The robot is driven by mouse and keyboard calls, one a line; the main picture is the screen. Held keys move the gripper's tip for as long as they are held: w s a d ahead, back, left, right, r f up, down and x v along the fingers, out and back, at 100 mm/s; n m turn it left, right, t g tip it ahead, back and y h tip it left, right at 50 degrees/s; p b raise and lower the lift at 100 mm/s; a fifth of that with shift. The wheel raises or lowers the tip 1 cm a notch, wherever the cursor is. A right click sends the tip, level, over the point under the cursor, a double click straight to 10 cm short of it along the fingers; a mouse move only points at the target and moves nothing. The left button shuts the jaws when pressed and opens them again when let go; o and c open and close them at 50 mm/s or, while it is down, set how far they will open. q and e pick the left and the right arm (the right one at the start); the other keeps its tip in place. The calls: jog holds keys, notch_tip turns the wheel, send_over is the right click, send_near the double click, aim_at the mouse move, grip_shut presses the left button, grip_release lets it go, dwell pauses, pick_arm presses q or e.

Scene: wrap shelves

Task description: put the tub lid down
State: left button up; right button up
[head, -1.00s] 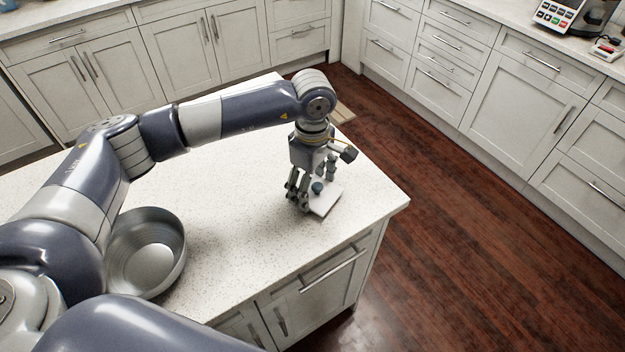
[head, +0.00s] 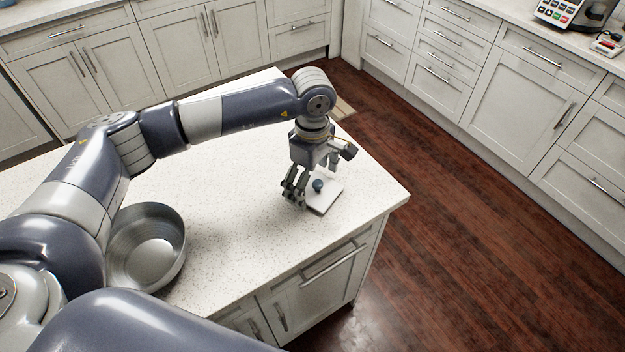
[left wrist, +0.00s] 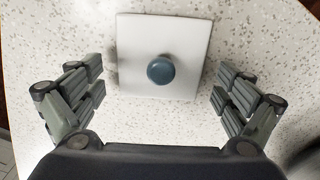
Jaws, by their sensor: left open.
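The tub lid (head: 323,201) is a flat white square with a round blue-grey knob (head: 318,185). It lies on the speckled counter near the right end. In the left wrist view the lid (left wrist: 190,35) is at the top centre, with its knob (left wrist: 160,70) between the spread fingers. My left gripper (head: 306,190) points down over the lid; in the wrist view its fingers (left wrist: 160,90) are open, apart from the knob on both sides. My right gripper is not in view.
A grey metal bowl (head: 147,245) stands on the counter (head: 235,215) at the left, near my arm. The counter's right edge is close to the lid, with wood floor (head: 440,230) beyond. White cabinets line the back and right.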

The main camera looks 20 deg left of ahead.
aim_at(312, 187)
pick_arm(q)
jog(key=shift+r, duration=0.5)
notch_tip(312, 187, up, 11)
jog(key=b, duration=0.2)
jog(key=shift+b, duration=0.35)
jog(key=shift+r, duration=0.15)
